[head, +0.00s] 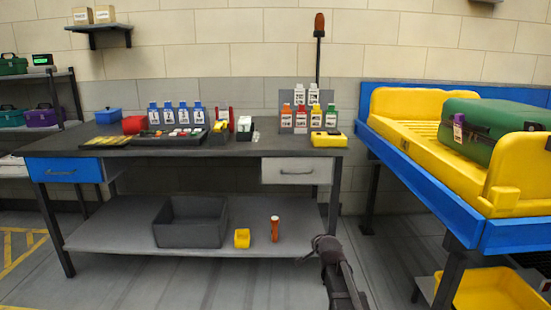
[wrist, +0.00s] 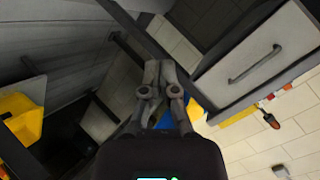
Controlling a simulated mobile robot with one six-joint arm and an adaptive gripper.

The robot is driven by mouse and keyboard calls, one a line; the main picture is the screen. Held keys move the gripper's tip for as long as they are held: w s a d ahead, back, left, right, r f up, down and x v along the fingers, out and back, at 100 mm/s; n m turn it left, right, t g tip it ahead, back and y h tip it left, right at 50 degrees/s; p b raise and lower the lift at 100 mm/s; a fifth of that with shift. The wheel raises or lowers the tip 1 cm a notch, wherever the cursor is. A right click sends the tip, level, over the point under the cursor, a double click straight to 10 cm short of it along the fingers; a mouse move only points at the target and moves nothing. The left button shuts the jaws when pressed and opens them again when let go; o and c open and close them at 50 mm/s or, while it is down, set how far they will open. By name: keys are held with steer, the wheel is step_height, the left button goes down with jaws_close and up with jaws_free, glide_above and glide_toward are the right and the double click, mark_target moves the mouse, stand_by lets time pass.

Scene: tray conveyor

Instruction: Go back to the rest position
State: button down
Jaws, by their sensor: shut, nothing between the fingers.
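My gripper shows in the wrist view (wrist: 160,72) with its two fingers together and nothing between them. In the head view, my arm reaches up from the bottom edge, right of centre, and its dark end (head: 325,245) is in front of the workbench's right end, at about lower-shelf height. The workbench (head: 180,150) has a grey drawer (head: 288,171) at its right and a blue drawer (head: 64,170) at its left, both apparently closed. The grey drawer's front and handle also show in the wrist view (wrist: 258,62).
The conveyor (head: 450,210) stands at the right, bearing a yellow tray (head: 400,137) with a green suitcase (head: 490,126). Open floor lies in front.

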steer(key=s+d+f+n+g+p, duration=0.15)
steer(key=s+n+g, duration=0.4)
steer(key=s, duration=0.95)
steer(key=s+d+f+n+g+p, duration=0.15)
steer(key=s+n+g+p, duration=0.35)
steer(key=s, duration=1)
step_height(320, 180, up, 36)
steer(key=g+p, duration=0.1)
steer(key=p, duration=3.4)
steer(key=shift+a+m+h, duration=0.2)
steer(key=shift+m+h, duration=0.15)
steer(key=shift+h, duration=0.05)
